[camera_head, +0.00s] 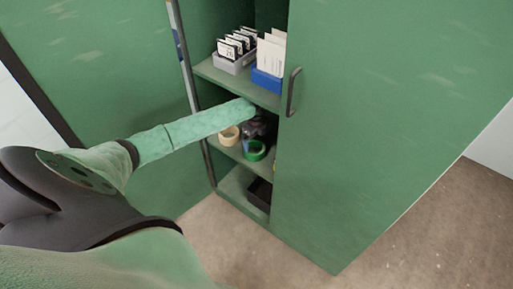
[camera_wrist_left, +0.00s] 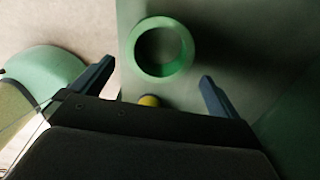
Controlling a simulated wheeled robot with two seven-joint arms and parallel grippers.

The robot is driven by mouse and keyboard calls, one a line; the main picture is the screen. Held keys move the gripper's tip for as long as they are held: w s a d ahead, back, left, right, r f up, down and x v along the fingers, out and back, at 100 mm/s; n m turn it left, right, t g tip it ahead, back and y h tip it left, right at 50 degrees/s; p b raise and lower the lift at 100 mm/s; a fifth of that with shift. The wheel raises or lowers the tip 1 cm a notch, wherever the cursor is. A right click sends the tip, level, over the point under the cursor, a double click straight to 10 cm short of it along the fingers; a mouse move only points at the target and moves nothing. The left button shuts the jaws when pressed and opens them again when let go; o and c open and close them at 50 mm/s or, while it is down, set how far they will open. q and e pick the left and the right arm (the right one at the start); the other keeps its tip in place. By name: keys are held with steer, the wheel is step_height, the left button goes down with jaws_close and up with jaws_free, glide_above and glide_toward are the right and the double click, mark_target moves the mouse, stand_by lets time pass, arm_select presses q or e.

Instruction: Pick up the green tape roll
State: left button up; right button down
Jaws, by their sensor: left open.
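The green tape roll (camera_head: 255,151) sits on the middle shelf of the green cabinet, close to the shelf's front edge. In the left wrist view the green tape roll (camera_wrist_left: 160,47) shows as a ring beyond the fingertips and roughly between them. My left gripper (camera_head: 258,128) reaches into the cabinet just above and behind the roll; its fingers are small and dark there. In the left wrist view my left gripper (camera_wrist_left: 157,75) has its two fingers wide apart with nothing between them. The roll is apart from the fingers. My right gripper is not in view.
A beige tape roll (camera_head: 229,136) stands left of the green one. A small yellow item (camera_wrist_left: 149,100) shows partly below the roll in the wrist view. The upper shelf (camera_head: 215,78) with grey and blue card boxes is above my arm. The cabinet's right door (camera_head: 380,120) is shut.

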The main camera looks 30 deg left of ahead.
arm_select(q)
steer(key=shift+f, duration=0.75)
step_height(320, 180, down, 4)
steer(key=shift+f+p, duration=0.1)
steer(key=shift+p, duration=0.65)
steer(key=shift+s+f, duration=0.1)
steer(key=shift+f, duration=0.3)
steer(key=c, duration=0.8)
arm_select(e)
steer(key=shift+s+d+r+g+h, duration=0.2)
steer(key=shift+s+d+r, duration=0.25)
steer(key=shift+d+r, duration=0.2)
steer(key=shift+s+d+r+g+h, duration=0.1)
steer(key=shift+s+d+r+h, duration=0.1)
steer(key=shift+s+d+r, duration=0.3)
arm_select(q)
steer(key=shift+r, duration=0.1)
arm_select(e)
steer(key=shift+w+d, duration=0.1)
